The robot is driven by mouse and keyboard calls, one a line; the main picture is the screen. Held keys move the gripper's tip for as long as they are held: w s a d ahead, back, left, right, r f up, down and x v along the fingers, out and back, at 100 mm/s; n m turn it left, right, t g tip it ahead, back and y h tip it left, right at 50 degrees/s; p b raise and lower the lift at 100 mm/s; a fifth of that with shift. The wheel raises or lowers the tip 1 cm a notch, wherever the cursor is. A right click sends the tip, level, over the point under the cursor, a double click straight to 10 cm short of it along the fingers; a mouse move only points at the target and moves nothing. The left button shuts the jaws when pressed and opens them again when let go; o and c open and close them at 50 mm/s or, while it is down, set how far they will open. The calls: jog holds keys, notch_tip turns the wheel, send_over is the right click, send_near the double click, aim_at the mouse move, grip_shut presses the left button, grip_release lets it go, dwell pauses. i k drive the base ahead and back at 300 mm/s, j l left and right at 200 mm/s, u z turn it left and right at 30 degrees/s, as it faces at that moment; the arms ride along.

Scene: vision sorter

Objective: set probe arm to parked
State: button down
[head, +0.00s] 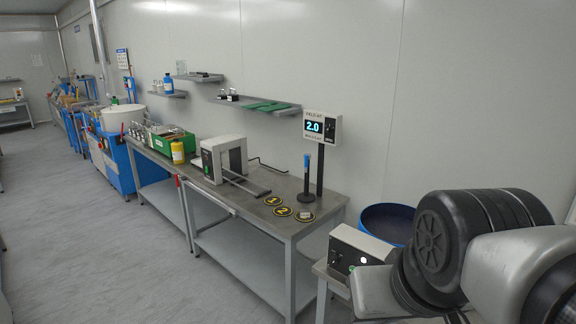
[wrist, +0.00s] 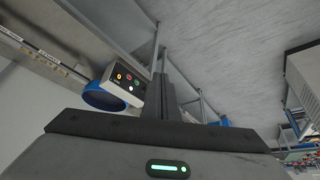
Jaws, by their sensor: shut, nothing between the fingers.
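I cannot tell for certain which part is the probe arm. A black post with a blue upper part (head: 308,168) stands upright on a round base on the steel bench, beside the display post. A thin bent black rod (head: 268,164) shows behind the white machine (head: 225,158). My gripper (wrist: 162,60) shows in the wrist view with its dark fingers together and empty, apart from everything on the bench. It is not visible in the head view, where my arm fills the lower right.
A display reading 2.0 (head: 315,127) stands above the bench (head: 240,193). Round yellow-black markers (head: 283,211) lie near its right end. A control box (head: 347,259), also in the wrist view (wrist: 124,82), stands before a blue tub (head: 388,218). Floor (head: 80,240) at left is clear.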

aim_at(307, 157)
jog(key=i+j+u, duration=0.85)
jog(key=i, duration=0.25)
jog(key=i+j+u, duration=0.15)
jog(key=i+j, duration=0.2)
jog(key=i+j+u, duration=0.1)
jog(key=i, duration=0.35)
jog(key=i+l+z, duration=0.1)
jog(key=z, duration=0.3)
jog(key=i+z, duration=0.5)
jog(key=z, duration=0.3)
jog(key=i+j+z, duration=0.15)
jog(key=z, duration=0.25)
jog(key=i+l+z, duration=0.1)
jog(key=i+z, duration=0.9)
jog(key=k+j, duration=0.05)
jog(key=k, duration=0.05)
